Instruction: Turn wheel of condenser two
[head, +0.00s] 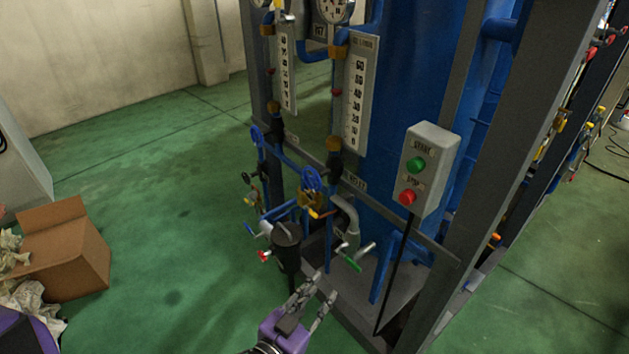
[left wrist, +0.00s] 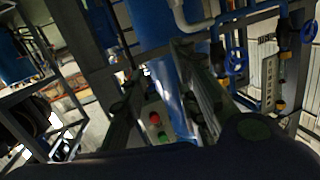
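Two blue handwheels sit on the pipework at the front of the blue rig: a nearer wheel (head: 312,179) and a farther wheel (head: 257,136). Blue wheels also show at the right of the left wrist view, one lower (left wrist: 235,61) and one near the right edge (left wrist: 308,31). I cannot tell which one belongs to condenser two. My left gripper (head: 319,292) is at the bottom of the head view, below the nearer wheel and apart from it. Its two fingers are spread with nothing between them; they also show in the left wrist view (left wrist: 163,75). My right gripper is out of view.
A grey control box (head: 422,170) with green and red buttons hangs on the rig's front. A dark cylindrical vessel (head: 287,248) and pipes with small valve handles stand below the wheels. A cardboard box (head: 66,250) is at the left. The green floor between is clear.

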